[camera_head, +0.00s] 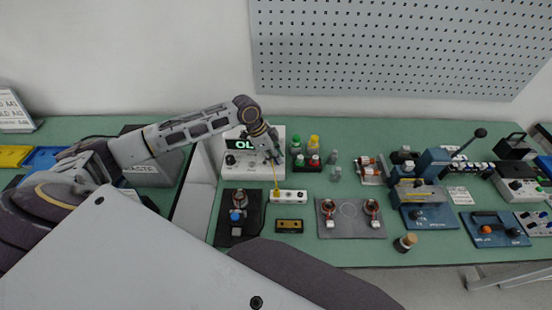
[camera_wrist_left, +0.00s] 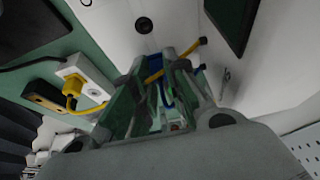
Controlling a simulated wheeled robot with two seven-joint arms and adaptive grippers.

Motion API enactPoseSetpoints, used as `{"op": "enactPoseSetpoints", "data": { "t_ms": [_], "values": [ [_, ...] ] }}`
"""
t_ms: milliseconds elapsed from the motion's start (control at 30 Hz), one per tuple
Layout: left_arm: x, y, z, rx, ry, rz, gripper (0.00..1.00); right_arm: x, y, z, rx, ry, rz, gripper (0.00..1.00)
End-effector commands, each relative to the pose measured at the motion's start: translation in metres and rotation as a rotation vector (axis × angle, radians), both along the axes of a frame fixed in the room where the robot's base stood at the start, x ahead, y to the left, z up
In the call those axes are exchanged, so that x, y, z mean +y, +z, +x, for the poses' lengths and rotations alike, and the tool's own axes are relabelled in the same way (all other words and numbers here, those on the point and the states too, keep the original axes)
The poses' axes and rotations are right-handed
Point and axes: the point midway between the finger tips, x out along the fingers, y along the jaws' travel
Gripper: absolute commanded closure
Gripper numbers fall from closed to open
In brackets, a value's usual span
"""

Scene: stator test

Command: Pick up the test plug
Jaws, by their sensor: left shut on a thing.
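My left gripper (camera_head: 273,157) is in front of the white tester with the lit green display (camera_head: 240,143). It is shut on a thin yellow piece, seemingly the test plug (camera_wrist_left: 155,75), which crosses between the fingers in the left wrist view; the fingers (camera_wrist_left: 163,95) partly hide it. A blue piece also shows between the fingers. In the head view a yellow lead (camera_head: 276,178) runs down from the gripper towards the white socket strip (camera_head: 292,196). In the wrist view a yellow plug end (camera_wrist_left: 72,88) sits at that strip. My right gripper is not in view.
A black plate with a motor part (camera_head: 239,215), a brown block (camera_head: 289,226) and a grey mat with two coils (camera_head: 350,228) lie nearby. A blue lever press (camera_head: 432,165) is farther right.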

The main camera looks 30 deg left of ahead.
Motion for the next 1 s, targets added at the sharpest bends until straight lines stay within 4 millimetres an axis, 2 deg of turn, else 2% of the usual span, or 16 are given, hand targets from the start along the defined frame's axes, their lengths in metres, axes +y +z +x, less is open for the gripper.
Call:
{"op": "enactPoseSetpoints", "data": {
  "t_ms": [267,800,1000],
  "values": [
    [0.0,0.016,0.001,-0.003,0.0,-0.001,1.0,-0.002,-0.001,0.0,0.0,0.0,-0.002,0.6],
    [0.0,0.089,0.001,-0.003,0.0,-0.001,1.0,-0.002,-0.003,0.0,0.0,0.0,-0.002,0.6],
    [0.0,0.099,0.001,0.0,0.0,-0.001,1.0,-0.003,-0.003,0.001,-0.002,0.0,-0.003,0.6]
  ]
}}
